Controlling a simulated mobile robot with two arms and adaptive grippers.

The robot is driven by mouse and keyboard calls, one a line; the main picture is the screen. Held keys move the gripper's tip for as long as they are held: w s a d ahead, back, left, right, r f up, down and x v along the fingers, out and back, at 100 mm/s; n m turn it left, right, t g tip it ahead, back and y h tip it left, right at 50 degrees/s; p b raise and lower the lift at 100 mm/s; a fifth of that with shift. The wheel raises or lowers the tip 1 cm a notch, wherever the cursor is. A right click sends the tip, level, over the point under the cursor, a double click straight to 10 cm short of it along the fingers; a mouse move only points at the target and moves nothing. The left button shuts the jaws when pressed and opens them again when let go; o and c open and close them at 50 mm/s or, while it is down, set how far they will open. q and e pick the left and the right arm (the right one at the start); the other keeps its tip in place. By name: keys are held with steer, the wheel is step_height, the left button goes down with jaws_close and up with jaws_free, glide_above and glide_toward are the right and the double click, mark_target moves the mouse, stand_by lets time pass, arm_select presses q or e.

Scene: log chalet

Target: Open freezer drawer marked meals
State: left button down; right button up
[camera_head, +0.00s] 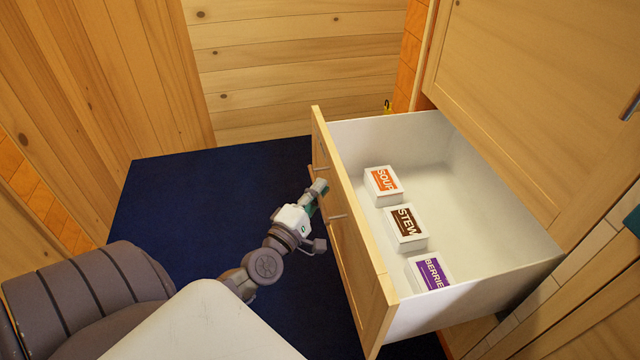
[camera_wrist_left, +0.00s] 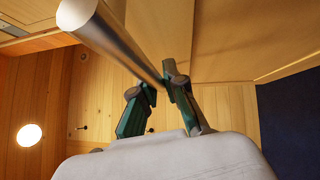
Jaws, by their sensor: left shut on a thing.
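A wooden-fronted drawer (camera_head: 353,235) stands pulled far out of the cabinet in the head view. Inside lie a box marked SOUP (camera_head: 381,183), a box marked STEW (camera_head: 405,225) and a box marked BERRIES (camera_head: 431,271). No meals mark shows on the drawer front. My left gripper (camera_head: 319,190) is at the outer side of the drawer front. In the left wrist view its fingers (camera_wrist_left: 158,90) are shut on a round metal bar handle (camera_wrist_left: 115,38). The gripper hides part of the handle in the head view. My right gripper is not in view.
A closed wooden cabinet door (camera_head: 535,90) rises above the drawer on the right. Dark blue floor (camera_head: 200,200) lies clear in front of the drawer. Log walls (camera_head: 300,70) stand behind and to the left.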

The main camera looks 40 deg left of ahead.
arm_select(q)
steer(key=c, duration=1.2)
jaws_free()
steer(key=s+d+f, duration=0.1)
steer(key=s, duration=1)
steer(key=shift+s+d+f, duration=0.3)
steer(key=shift+s+f, duration=0.05)
steer(key=shift+s, duration=0.05)
